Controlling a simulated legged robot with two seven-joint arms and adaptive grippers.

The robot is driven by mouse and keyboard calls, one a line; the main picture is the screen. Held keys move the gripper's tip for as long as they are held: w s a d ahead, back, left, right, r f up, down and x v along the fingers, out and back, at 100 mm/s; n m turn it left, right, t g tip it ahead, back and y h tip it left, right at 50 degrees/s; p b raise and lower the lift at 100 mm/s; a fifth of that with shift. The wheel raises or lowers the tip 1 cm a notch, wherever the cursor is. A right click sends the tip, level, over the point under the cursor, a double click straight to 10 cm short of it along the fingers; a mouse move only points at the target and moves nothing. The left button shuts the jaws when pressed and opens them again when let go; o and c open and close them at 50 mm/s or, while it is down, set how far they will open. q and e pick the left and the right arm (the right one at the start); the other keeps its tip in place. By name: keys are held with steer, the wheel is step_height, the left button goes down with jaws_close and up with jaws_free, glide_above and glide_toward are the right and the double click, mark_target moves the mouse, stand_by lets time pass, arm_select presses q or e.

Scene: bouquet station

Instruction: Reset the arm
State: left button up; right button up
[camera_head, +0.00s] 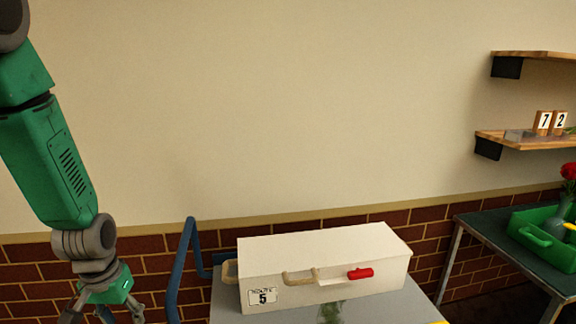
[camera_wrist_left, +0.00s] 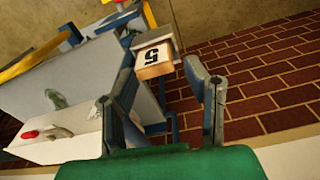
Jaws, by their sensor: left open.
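My left arm comes in from the left in the head view. My left gripper (camera_head: 103,312) is at the bottom left, its fingers partly cut off by the frame edge. It is left of the white box (camera_head: 330,262) and apart from it. In the left wrist view the two fingers of the gripper (camera_wrist_left: 162,75) are spread, with nothing held between them. My right gripper is in neither view.
The white box, with a 5 label (camera_head: 263,296) and red grip (camera_head: 361,273), stands on a grey-topped cart (camera_head: 424,306) with a blue handle (camera_head: 184,262). A green tray (camera_head: 533,236) sits on the right table (camera_head: 478,224). Shelves (camera_head: 527,139) hang at right.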

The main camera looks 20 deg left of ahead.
arm_select(q)
steer(key=s+d+f+m+b, duration=0.1)
steer(key=s+d+f+b, duration=0.2)
steer(key=d+f, duration=0.3)
steer(key=s+d+f+m+b, duration=0.2)
steer(key=s+d+f, duration=0.4)
steer(key=f, duration=0.6)
steer(key=s+d+f+m+b, duration=0.2)
steer(key=s+d+f+b, duration=0.2)
steer(key=f, duration=0.6)
steer(key=d, duration=0.2)
steer(key=shift+s+d+b, duration=0.3)
steer(key=shift+d+b, duration=0.05)
steer(key=shift+b, duration=0.05)
steer(key=shift+a+f, duration=0.1)
steer(key=shift+f, duration=0.05)
steer(key=shift+w, duration=0.1)
